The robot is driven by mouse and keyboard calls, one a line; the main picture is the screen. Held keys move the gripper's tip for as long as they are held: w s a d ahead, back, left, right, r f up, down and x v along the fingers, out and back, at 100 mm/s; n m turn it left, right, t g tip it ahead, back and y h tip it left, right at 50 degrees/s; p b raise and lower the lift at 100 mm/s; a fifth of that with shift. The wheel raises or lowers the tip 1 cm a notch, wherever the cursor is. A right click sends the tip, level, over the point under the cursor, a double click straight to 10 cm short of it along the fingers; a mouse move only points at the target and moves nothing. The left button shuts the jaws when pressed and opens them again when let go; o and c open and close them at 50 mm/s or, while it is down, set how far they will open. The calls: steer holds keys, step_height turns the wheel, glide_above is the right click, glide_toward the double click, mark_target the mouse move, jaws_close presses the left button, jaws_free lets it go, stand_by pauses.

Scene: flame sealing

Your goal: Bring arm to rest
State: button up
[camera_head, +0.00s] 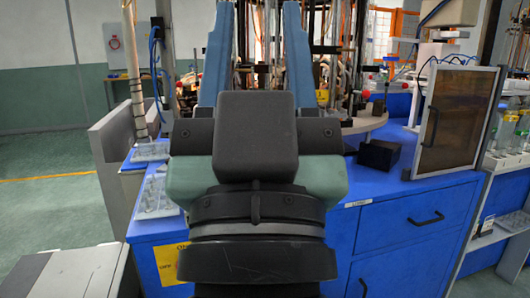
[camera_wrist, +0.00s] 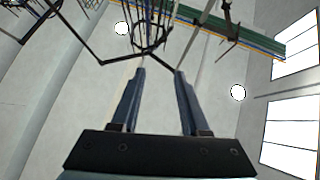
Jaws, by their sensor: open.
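My gripper (camera_wrist: 159,72) is open and empty, with its two blue-grey fingers well apart in the wrist view. In that view the fingers point up toward the ceiling and overhead frame. In the head view my gripper (camera_head: 260,8) stands upright in the middle of the picture, and its fingertips run to or past the top edge. My dark wrist housing and arm hide the middle of the blue workbench behind. No object is between the fingers.
A blue workbench (camera_head: 408,250) with drawers stands behind my arm. On it are a black box (camera_head: 379,155), clear trays (camera_head: 155,195) at the left and a cabinet with a brown door (camera_head: 455,122) at the right. Glassware (camera_head: 515,128) stands at the far right. Green floor (camera_head: 40,205) is free at the left.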

step_height(320, 180, up, 34)
steer(key=s+p, duration=0.1)
steer(key=p, duration=3.2)
steer(key=shift+s+d+r+t, duration=0.2)
steer(key=shift+s+r+t, duration=0.1)
steer(key=shift+s, duration=0.1)
